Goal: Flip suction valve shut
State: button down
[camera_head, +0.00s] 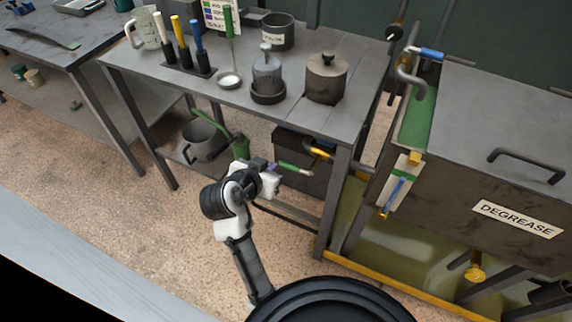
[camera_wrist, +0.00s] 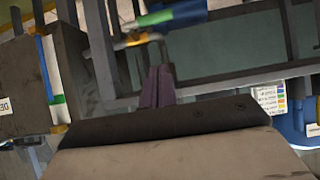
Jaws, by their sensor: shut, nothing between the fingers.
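A valve lever with a green grip (camera_head: 293,168) sits below the bench, joined to a yellow valve part (camera_head: 318,150) on the right. No label shows that it is the suction valve. My gripper (camera_head: 273,167) is at the left end of the green grip; touching or just apart I cannot tell. In the wrist view the purple fingers (camera_wrist: 157,86) are together and empty. The green grip (camera_wrist: 156,18) lies just beyond their tips there, with the yellow part (camera_wrist: 128,42) to its lower left.
The bench (camera_head: 225,98) above carries pots and coloured-handled tools. Another blue-handled lever (camera_head: 430,53) is above.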

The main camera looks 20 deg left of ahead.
jog(key=p, duration=0.2)
send_over(285, 166)
jog(key=s+d, duration=0.1)
jog(key=s, duration=0.2)
notch_tip(285, 166, down, 5)
jog(key=f, duration=0.1)
jog(key=w+f, duration=0.1)
jog(key=f, duration=0.1)
jog(key=shift+d+p, duration=0.1)
jog(key=shift+p, duration=0.2)
jog(key=shift+w+f, duration=0.1)
jog(key=shift+f, duration=0.65)
jog(key=shift+a+f+n+h, duration=0.2)
jog(key=shift+f+n+h, duration=0.1)
jog(key=d+f+n+t+h+b, duration=0.3)
jog(key=f+n+h+b, duration=0.3)
jog(key=f+n+h, duration=0.3)
jog(key=shift+d+f+n+t+h+b, duration=0.3)
jog(key=shift+f+n+b, duration=0.1)
jog(key=shift+n, duration=0.6)
